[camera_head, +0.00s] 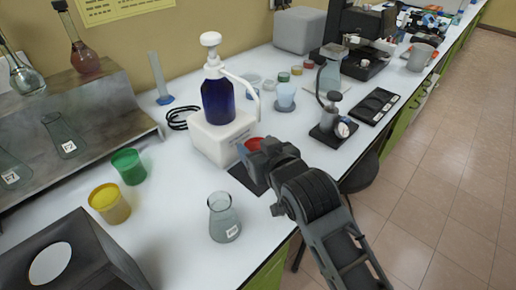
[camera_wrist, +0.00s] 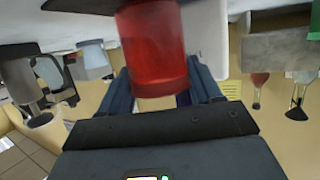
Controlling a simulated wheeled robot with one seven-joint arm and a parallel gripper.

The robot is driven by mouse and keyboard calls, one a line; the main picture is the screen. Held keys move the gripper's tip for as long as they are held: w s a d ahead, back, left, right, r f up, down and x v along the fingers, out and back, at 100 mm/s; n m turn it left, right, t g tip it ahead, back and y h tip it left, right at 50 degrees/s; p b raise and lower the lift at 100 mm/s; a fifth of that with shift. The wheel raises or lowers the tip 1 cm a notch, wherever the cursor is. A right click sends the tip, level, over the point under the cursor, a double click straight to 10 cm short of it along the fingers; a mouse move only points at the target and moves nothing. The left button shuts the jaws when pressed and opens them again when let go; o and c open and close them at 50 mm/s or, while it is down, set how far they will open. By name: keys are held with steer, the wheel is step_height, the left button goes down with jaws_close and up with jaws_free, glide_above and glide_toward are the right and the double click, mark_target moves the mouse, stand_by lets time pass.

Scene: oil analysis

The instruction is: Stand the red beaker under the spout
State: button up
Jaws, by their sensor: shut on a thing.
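The red beaker (camera_head: 253,143) is in the jaws of my gripper (camera_head: 262,153), beside the front of the white block. In the wrist view the red beaker (camera_wrist: 153,50) fills the space between the two fingers, and that view is upside down. The pump bottle (camera_head: 217,98) of dark blue liquid stands on the white block (camera_head: 222,138). Its white spout (camera_head: 243,82) curves out and down, ending just above the beaker in the picture. A dark mat (camera_head: 246,178) lies in front of the block, partly hidden by my gripper. Whether the beaker touches the mat is hidden.
A green beaker (camera_head: 129,167) and a yellow beaker (camera_head: 109,204) stand to the left. A glass flask (camera_head: 223,217) stands near the front edge, close to my arm. A small stand with a gauge (camera_head: 332,125) is on the right. White bench is clear between the beakers and flask.

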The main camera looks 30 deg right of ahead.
steer(key=shift+f, duration=0.2)
steer(key=shift+f, duration=0.2)
steer(key=o, duration=1)
steer(key=shift+o, duration=0.2)
steer(key=shift+r, duration=0.15)
steer(key=d+b+v, duration=0.1)
steer(key=v, duration=1.1)
steer(key=shift+a, duration=0.45)
